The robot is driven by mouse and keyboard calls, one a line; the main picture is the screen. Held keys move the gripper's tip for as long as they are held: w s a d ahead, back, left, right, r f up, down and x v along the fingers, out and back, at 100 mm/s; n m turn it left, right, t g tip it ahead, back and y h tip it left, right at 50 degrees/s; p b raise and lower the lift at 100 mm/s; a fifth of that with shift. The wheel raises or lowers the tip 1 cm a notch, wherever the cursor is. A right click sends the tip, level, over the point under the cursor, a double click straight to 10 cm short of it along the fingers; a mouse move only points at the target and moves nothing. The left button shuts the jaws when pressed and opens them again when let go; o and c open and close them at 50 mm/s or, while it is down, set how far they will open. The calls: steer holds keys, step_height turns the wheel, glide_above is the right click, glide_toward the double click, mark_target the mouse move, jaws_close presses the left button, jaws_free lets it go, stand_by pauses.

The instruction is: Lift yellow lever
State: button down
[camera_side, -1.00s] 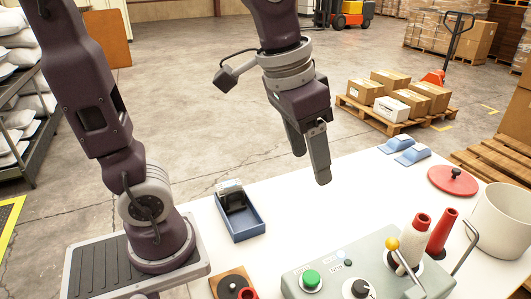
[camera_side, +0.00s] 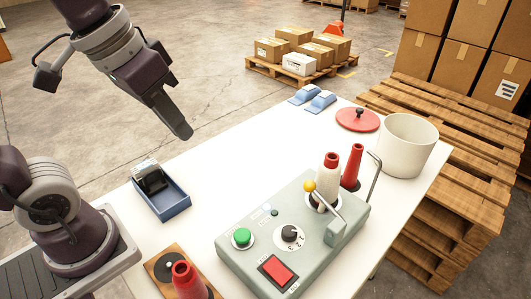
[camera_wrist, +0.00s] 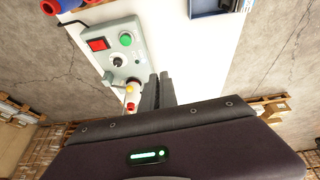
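The yellow lever (camera_side: 310,187) is a metal rod with a yellow ball knob, hinged on a bracket at the right of the grey-green control box (camera_side: 255,235). Its knob stands in front of a white bottle-like piece with a red top (camera_side: 328,175). The knob shows small in the wrist view (camera_wrist: 130,88), close to the fingers. My gripper (camera_side: 182,131) is up and to the left of the box in the side view, well apart from the lever. Its fingers look together and empty; they also show in the wrist view (camera_wrist: 158,88).
The box carries a green button (camera_side: 241,237), a dial (camera_side: 289,234) and a red switch (camera_side: 277,271). A red cone (camera_side: 352,165), bent metal rod (camera_side: 374,175) and white pot (camera_side: 404,145) stand right. A blue tray (camera_side: 175,205) lies left. Table between tray and pot is clear.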

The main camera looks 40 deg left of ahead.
mark_target(324, 204)
steer(key=w+d+f+n+g+h, duration=0.1)
steer(key=w+d+f+n, duration=0.1)
steer(key=w+f+n, duration=0.5)
steer(key=w+d+n+g+h, duration=0.1)
steer(key=w+d+n+g, duration=0.3)
steer(key=w, duration=0.7)
steer(key=f, duration=0.3)
steer(key=w+d+f+n+t, duration=0.1)
steer(key=f, duration=0.3)
steer(key=w+f+t, duration=0.1)
steer(key=f, duration=0.2)
steer(key=shift+w+d+f+n+h, duration=0.1)
steer(key=shift+d+f+n+h, duration=0.2)
steer(key=shift+f+h, duration=0.1)
steer(key=d+r, duration=0.1)
steer(key=s+d+r, duration=0.1)
steer(key=shift+s+d, duration=0.25)
steer(key=shift+d, duration=0.05)
steer(key=shift+s+d+r, duration=0.15)
steer(key=shift+d, duration=0.05)
steer(key=shift+r+y, duration=0.1)
steer(key=shift+y, duration=0.2)
steer(key=shift+d+r+y, duration=0.15)
steer(key=shift+r+y, duration=0.15)
steer(key=shift+y, duration=0.2)
steer(key=shift+d+r+y, duration=0.1)
steer(key=shift+r+y, duration=0.05)
steer(key=shift+y, duration=0.25)
